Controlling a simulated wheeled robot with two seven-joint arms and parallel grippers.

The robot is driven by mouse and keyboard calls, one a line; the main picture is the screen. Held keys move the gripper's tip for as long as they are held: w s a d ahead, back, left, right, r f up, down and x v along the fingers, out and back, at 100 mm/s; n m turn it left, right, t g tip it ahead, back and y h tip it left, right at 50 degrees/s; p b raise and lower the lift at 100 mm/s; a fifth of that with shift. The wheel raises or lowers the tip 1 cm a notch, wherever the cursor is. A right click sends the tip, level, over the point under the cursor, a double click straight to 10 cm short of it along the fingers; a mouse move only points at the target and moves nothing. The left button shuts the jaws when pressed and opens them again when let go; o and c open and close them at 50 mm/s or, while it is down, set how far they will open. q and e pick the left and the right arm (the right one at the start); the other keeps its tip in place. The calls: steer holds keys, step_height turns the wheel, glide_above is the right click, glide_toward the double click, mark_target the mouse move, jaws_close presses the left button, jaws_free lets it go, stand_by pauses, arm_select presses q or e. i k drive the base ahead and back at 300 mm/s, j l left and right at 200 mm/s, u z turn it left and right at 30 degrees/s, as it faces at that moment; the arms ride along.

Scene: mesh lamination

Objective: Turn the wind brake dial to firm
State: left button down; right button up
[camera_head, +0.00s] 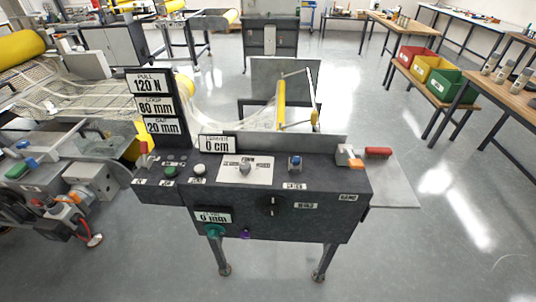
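A dark control console (330,188) stands in front of me on metal legs. A black dial (272,206) with a pale pointer mark, close to upright, is on its front face. A small label (306,205) sits to its right, too small to read surely. On the console top, a grey knob (245,168) sits on a white plate (232,177) with small lettering around it. I cannot tell for certain which of the two is the wind brake dial, or its setting. Neither of my grippers is in view.
The console also carries a green button (170,171), a white button (200,169), a blue switch (295,161), a red handle (378,152), and a teal knob (214,230) low on the front. A sign post (155,100) rises at its back left. Floor right of it is clear.

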mark_target(245, 166)
steer(key=i+j+z, duration=0.1)
steer(key=j+z, duration=0.3)
steer(key=j, duration=0.2)
steer(key=j+z, duration=0.35)
steer(key=j, duration=0.2)
steer(key=k+j+z, duration=0.1)
steer(key=j+z, duration=0.3)
steer(key=j, duration=0.2)
